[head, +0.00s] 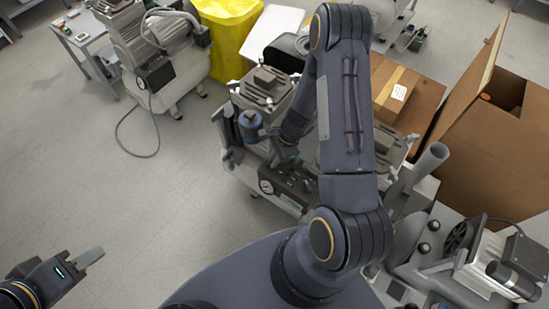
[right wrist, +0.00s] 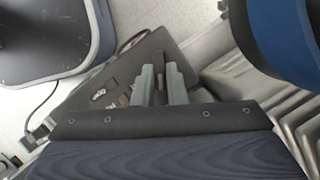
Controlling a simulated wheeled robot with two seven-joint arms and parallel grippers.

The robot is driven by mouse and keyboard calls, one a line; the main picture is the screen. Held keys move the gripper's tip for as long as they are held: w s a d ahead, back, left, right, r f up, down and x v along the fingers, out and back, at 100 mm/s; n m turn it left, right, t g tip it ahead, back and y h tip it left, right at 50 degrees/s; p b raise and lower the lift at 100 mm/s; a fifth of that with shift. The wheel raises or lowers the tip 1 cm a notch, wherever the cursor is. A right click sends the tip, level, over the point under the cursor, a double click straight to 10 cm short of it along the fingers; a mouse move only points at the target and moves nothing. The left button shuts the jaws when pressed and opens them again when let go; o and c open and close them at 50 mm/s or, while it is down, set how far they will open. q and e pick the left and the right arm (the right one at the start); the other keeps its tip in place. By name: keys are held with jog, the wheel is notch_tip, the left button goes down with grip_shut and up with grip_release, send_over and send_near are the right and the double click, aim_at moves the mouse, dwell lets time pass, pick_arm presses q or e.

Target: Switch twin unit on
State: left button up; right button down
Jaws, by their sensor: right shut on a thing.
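The twin unit (head: 268,85) stands left of my right arm, with grey ribbed compressor heads and a blue canister (head: 250,126). Its dark control panel (head: 289,188) faces me and carries a round gauge (head: 266,187). The panel also shows in the right wrist view (right wrist: 100,97), with small switches on it. My right gripper (head: 284,158) is at the panel; in the right wrist view its fingers (right wrist: 161,74) are close together, shut on a small panel part that they mostly hide. My left gripper (head: 92,258) is low at the left, away from everything; its finger gap is not clear.
Another compressor (head: 165,60) with a trailing hose stands at the back left, by a yellow bin (head: 228,35). Cardboard boxes (head: 480,145) stand at the right. More equipment (head: 480,260) is at the lower right. The floor at left is clear.

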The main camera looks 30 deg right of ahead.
jog(key=m+b, duration=0.1)
jog(key=m, duration=0.1)
jog(key=m+t+b, duration=0.1)
jog(key=m+b, duration=0.1)
jog(key=shift+s+f+t, duration=0.2)
jog(key=shift+t, duration=0.1)
jog(key=m+b, duration=0.2)
jog(key=m+t+h+b, duration=0.1)
jog(key=m+b, duration=0.1)
jog(key=b, duration=0.1)
jog(key=shift+s+a, duration=0.15)
jog(key=shift+a, duration=0.05)
jog(key=shift+s+a+r+m+t+h+b, duration=0.1)
jog(key=shift+m+t+h+b, duration=0.25)
jog(key=shift+m+b, duration=0.55)
jog(key=shift+a+r+m+t+h+b, duration=0.15)
jog(key=shift+m+h+b, duration=0.4)
jog(key=shift+m, duration=0.45)
jog(key=shift+d, duration=0.1)
jog(key=c, duration=1.5)
grip_release()
jog(key=shift+o, duration=0.2)
